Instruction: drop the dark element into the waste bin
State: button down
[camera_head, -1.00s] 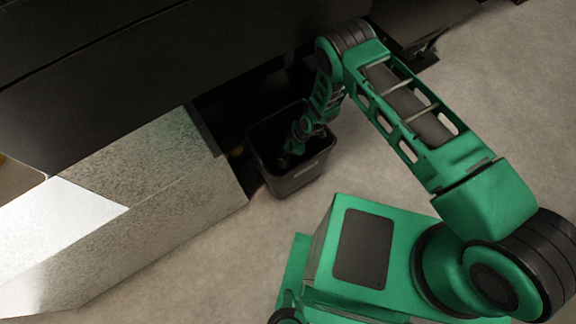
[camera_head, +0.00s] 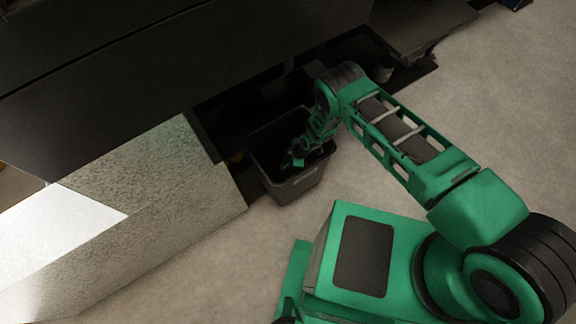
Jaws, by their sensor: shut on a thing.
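The waste bin (camera_head: 292,189) is a dark, open-topped box standing on the floor at the edge of the dark machine. My gripper (camera_head: 292,161) is over the bin's opening, pointing down and to the left, its tip at or just inside the mouth. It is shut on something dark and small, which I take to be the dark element. The element blends with the bin's dark inside, so its shape and edges cannot be made out. The bin's floor is hidden in shadow.
A large dark machine body (camera_head: 150,65) overhangs behind the bin. A pale speckled block (camera_head: 165,185) stands close to the bin's left. A small dark cylinder (camera_head: 385,72) is under the machine's edge at right. Bare floor (camera_head: 490,110) lies open to the right.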

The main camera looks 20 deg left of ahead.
jog(key=shift+f, duration=0.6)
jog(key=c, duration=1.5)
grip_release()
jog(key=shift+r, duration=0.1)
jog(key=shift+r, duration=0.6)
jog(key=v, duration=1.2)
jog(key=shift+s, duration=0.1)
jog(key=shift+f, duration=0.1)
